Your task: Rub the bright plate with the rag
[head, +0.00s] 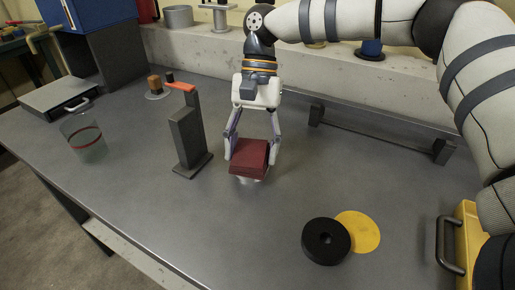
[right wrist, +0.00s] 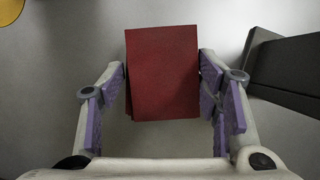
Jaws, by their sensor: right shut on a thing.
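The rag is a dark red folded cloth block (head: 249,157). My right gripper (head: 252,150) is shut on it, one finger at each side, over the middle of the grey bench. In the right wrist view the rag (right wrist: 162,72) sits between the purple-padded fingers of the right gripper (right wrist: 162,90). A pale patch (head: 246,180) shows just under the rag; I cannot tell whether it is the bright plate or a reflection. A bright yellow disc (head: 362,232) lies flat at the front right, partly behind a black ring. My left gripper is not in view.
The black ring (head: 326,241) lies beside the yellow disc. A dark upright stand with an orange top (head: 187,137) is left of the rag. A clear cup (head: 85,139) stands farther left. A low bar (head: 375,133) runs behind. A yellow case (head: 465,235) is at the right edge.

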